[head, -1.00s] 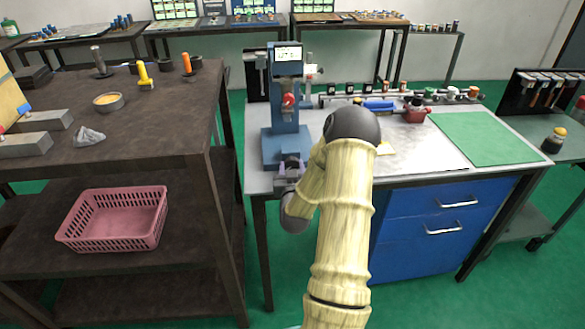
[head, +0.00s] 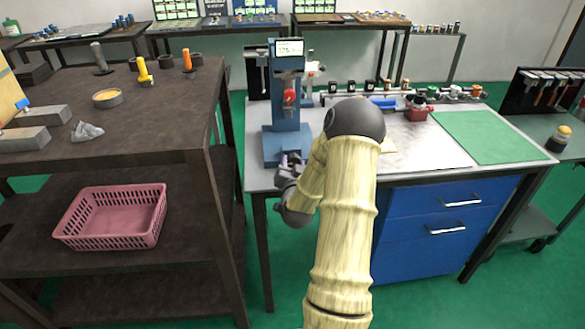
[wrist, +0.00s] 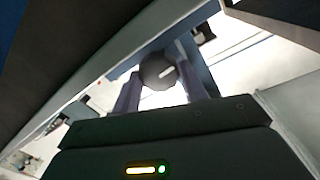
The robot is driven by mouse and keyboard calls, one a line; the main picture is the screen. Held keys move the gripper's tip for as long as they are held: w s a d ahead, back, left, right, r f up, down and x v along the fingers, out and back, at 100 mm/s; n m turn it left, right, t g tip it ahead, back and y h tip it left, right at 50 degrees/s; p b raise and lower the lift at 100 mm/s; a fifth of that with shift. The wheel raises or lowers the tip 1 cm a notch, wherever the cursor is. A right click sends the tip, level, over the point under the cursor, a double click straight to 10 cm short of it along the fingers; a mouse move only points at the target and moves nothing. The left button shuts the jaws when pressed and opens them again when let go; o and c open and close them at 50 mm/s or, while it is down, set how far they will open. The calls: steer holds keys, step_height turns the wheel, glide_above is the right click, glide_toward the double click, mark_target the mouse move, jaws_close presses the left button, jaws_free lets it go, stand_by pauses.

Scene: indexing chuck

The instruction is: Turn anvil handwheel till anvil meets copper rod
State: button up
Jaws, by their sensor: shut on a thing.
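A blue upright machine (head: 287,140) with a small display on top stands at the left end of the grey bench, with a red part on its front. My gripper (head: 291,162) is low at the machine's front edge. In the wrist view my gripper (wrist: 160,84) has its two purple fingers on either side of a dark round handwheel (wrist: 157,71) with a white mark, and is shut on it. In the head view the handwheel is mostly hidden by the fingers. I cannot make out the anvil's tip or the copper rod.
The bench (head: 262,181) also carries a rail with several small fixtures and a green mat (head: 487,137). Blue drawers (head: 430,225) are below. A dark table (head: 150,125) stands to the left, with a pink basket (head: 112,216) on its shelf.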

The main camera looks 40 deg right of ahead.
steer(key=m+b, duration=0.1)
steer(key=m, duration=0.4)
steer(key=shift+s+d+y+b, duration=0.1)
steer(key=shift+y+b, duration=0.2)
steer(key=shift+b, duration=0.1)
steer(key=o, duration=1)
steer(key=shift+c, duration=0.2)
